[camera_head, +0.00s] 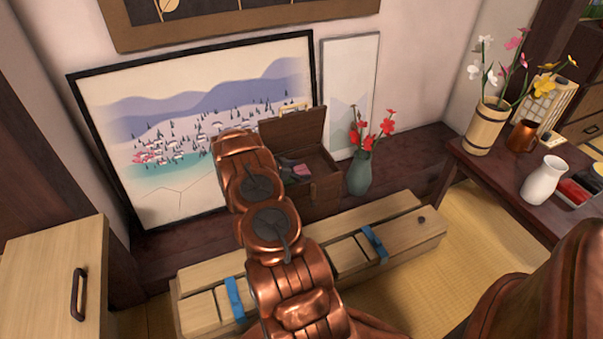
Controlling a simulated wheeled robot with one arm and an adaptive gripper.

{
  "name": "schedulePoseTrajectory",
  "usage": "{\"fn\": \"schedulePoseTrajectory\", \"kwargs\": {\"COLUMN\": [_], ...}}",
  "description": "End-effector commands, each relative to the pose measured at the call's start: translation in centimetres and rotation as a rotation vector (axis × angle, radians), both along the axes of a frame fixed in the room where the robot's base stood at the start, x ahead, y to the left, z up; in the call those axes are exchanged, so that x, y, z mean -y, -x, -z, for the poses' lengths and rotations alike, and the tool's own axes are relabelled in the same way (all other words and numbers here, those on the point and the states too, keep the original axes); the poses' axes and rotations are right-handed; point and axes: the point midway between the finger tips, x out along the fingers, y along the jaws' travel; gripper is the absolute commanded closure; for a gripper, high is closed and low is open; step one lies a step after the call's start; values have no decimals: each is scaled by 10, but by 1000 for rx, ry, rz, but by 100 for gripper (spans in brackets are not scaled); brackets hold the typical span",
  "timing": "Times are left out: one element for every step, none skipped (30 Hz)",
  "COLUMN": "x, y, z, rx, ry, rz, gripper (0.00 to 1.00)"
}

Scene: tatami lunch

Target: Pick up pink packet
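A small pink item (302,170) shows inside the open wooden chest (324,190) against the back wall. It lies among darker and greenish contents; it is too small to tell for sure that it is the pink packet. My copper arm reaches up the middle of the view and covers the chest's left side. My gripper's fingers do not show; the arm's far end is left of the chest, in front of the large landscape picture.
A teal vase (359,174) with red flowers stands just right of the chest. A long wooden box (410,236) with blue straps lies in front. A dark table (490,178) with a white vase (543,181) is right; a wooden cabinet (45,275) is left.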

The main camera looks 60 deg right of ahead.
Motion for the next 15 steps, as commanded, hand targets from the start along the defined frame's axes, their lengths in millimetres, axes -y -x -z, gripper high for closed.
{"fn": "schedulePoseTrajectory", "kwargs": {"x": [0, 0, 0, 0, 0, 0, 0, 0, 0, 0, 0, 0, 0, 0, 0], "y": [0, 0, 0, 0, 0, 0, 0, 0, 0, 0, 0, 0, 0, 0, 0], "z": [0, 0, 0, 0, 0, 0, 0, 0, 0, 0, 0, 0, 0, 0, 0], "rx": [0, 0, 0, 0, 0, 0, 0, 0, 0, 0, 0, 0, 0, 0, 0], "ry": [0, 0, 0, 0, 0, 0, 0, 0, 0, 0, 0, 0, 0, 0, 0], "rz": [0, 0, 0, 0, 0, 0, 0, 0, 0, 0, 0, 0, 0, 0, 0], "gripper": [21, 24, 28, 31, 34, 39, 42, 45, 49, 52, 53, 53, 53, 53, 53]}}
